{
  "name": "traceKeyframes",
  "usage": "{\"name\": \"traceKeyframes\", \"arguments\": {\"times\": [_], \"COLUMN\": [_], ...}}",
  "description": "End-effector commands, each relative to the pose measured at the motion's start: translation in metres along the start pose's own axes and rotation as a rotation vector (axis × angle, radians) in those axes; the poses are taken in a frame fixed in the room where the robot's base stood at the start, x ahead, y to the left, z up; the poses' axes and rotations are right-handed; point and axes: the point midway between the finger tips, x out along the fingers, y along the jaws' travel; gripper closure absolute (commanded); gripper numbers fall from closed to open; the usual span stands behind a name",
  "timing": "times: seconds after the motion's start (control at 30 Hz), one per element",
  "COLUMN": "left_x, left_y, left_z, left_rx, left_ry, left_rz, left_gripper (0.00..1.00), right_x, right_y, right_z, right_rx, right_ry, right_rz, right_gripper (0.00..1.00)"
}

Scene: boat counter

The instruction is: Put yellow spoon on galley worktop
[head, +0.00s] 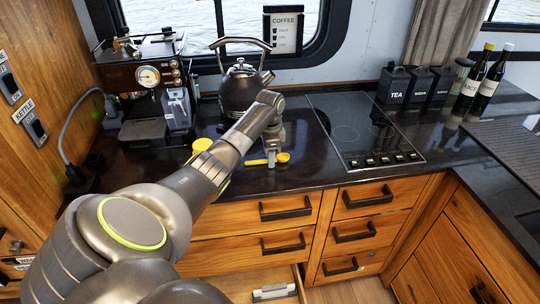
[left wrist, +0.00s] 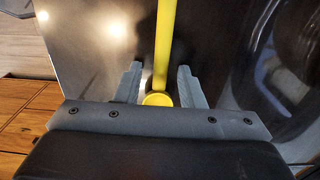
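The yellow spoon (head: 283,157) lies on the dark galley worktop (head: 315,172), near its front edge, in the head view. Its left part is partly hidden by my arm. My left gripper (head: 271,158) is above it, pointing down. In the left wrist view, the yellow handle (left wrist: 165,45) runs between the two fingers of my left gripper (left wrist: 158,78), with a gap on each side. A round yellow part (left wrist: 157,99) shows near the gripper base. The fingers are open. My right gripper is not in view.
Another yellow round part (head: 202,144) shows behind my arm. A coffee machine (head: 145,85) and a kettle (head: 243,88) stand at the back. A cooktop (head: 362,130) lies to the right, with black canisters (head: 418,84) and bottles (head: 482,80) beyond. A lower drawer (head: 272,292) is open.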

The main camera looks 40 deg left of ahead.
Motion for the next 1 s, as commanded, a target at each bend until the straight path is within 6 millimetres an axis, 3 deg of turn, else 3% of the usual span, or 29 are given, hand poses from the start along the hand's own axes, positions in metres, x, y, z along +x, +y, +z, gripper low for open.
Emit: {"name": "traceKeyframes", "arguments": {"times": [0.17,0.27,0.57,0.6,1.0], "left_x": [-0.013,-0.031,-0.101,-0.110,-0.123], "left_y": [-0.001,-0.001,-0.001,-0.001,0.000], "left_z": [0.000,0.000,0.000,0.000,0.000], "left_rx": [0.001,0.001,0.000,-0.001,-0.001], "left_ry": [0.002,0.002,0.003,0.000,0.000], "left_rz": [-0.004,-0.006,-0.005,-0.001,0.000], "left_gripper": [0.65,0.65,0.65,0.65,0.65], "right_x": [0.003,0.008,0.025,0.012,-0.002], "right_y": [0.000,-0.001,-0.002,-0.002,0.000], "right_z": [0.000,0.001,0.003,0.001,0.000], "right_rx": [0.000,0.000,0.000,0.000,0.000], "right_ry": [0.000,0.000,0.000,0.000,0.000], "right_rz": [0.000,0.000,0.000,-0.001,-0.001], "right_gripper": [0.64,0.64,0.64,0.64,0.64]}}
